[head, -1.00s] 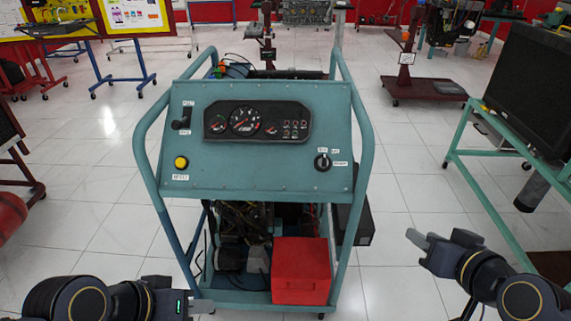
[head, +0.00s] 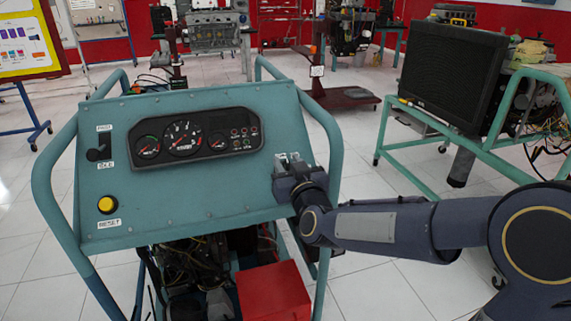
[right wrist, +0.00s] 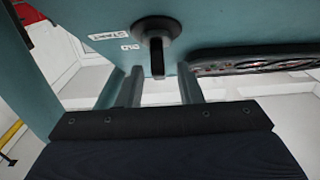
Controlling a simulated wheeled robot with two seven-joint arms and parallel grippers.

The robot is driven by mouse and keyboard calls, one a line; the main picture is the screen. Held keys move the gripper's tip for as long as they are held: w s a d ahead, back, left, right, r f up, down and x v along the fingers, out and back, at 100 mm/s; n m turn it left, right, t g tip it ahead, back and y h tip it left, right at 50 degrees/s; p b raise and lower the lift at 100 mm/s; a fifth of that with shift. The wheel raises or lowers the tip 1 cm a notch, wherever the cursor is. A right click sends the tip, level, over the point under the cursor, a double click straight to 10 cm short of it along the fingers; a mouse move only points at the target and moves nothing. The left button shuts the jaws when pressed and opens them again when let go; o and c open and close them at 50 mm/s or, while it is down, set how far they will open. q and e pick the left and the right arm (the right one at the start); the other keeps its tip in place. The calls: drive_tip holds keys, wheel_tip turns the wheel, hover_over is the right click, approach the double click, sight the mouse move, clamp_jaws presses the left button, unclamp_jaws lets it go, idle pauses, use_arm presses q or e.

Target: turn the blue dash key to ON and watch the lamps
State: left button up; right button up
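A teal dash panel (head: 190,185) on the engine stand holds gauges (head: 182,138) and a block of small lamps (head: 241,138); some look red or green, but I cannot tell if any is lit. My right gripper (head: 290,160) is at the panel's right side and hides the key there. In the right wrist view, the dash key (right wrist: 157,38) looks dark, not clearly blue, beside partly readable START and ON labels. The right gripper (right wrist: 158,75) is open there, its fingers to either side of the key's line and apparently short of it. My left gripper is out of view.
A yellow button (head: 107,204) and a dark lever (head: 99,148) sit on the panel's left. A red box (head: 274,292) stands low in the frame under my right arm.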

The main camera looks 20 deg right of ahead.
drive_tip(key=shift+w, duration=0.6)
drive_tip(key=shift+c, duration=0.2)
clamp_jaws()
